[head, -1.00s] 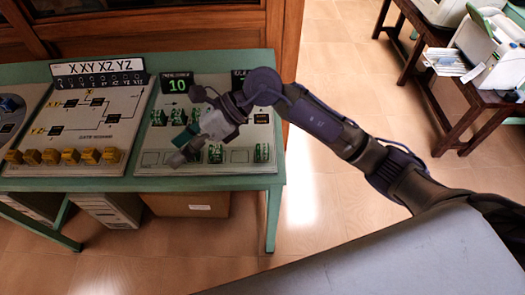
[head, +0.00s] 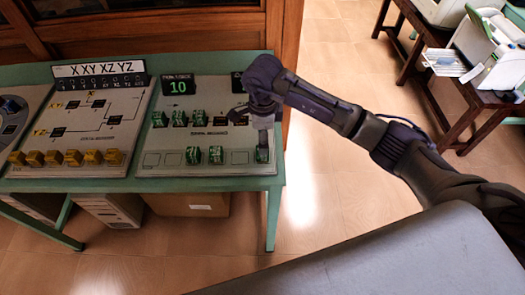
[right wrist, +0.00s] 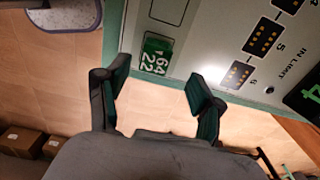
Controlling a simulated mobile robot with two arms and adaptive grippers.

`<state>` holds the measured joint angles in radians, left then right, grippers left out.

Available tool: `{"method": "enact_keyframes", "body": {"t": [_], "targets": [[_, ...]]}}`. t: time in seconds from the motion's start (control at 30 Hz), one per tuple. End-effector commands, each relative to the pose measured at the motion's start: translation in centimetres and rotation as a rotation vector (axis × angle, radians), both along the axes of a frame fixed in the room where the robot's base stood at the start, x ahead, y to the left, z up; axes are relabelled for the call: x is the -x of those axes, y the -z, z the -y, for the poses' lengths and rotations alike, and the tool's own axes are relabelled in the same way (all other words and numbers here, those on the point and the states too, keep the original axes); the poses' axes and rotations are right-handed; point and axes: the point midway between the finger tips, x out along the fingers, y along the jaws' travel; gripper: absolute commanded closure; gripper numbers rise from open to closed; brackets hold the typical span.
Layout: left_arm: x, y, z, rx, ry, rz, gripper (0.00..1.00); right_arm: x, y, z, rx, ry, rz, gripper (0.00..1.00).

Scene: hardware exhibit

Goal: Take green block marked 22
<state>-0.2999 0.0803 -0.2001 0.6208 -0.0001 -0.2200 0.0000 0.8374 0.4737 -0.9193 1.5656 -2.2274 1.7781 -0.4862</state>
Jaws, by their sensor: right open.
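A green block with white marks that read 64 and 22 (right wrist: 156,54) lies on the pale board, near its edge, in the right wrist view. In the head view a green block (head: 262,156) sits at the right end of the board's lower row, just under my right gripper (head: 264,144). The right gripper's two fingers (right wrist: 160,88) are spread, one to each side of the block's line in the wrist view, with nothing between the tips. The block is partly hidden by the gripper in the head view. My left gripper is not in view.
Other green blocks stand on the board (head: 165,172), two in the lower row (head: 205,155) and several in the upper row (head: 180,118). A sign showing 10 (head: 178,86) stands behind. Yellow blocks (head: 74,158) line the left panel. Floor is clear right of the green table (head: 277,200).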

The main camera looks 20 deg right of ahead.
Motion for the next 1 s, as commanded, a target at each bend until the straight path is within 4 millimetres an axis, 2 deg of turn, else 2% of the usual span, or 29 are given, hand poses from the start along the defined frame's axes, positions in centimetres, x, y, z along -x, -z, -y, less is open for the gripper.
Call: {"method": "enact_keyframes", "body": {"t": [0.17,0.3,0.43,0.73,1.0], "targets": [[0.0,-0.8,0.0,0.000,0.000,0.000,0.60,0.3,1.2,-0.2,-0.001,0.001,-0.004,0.33],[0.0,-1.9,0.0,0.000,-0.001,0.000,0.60,0.8,3.3,-0.4,-0.001,0.001,-0.007,0.33],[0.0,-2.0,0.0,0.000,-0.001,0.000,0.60,0.7,5.0,-0.4,-0.002,0.000,-0.003,0.33],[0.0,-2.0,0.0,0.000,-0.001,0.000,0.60,0.6,5.6,-0.3,-0.002,0.000,0.001,0.33],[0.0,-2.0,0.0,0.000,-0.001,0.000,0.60,0.6,5.5,-0.3,-0.002,0.000,0.001,0.78]]}}
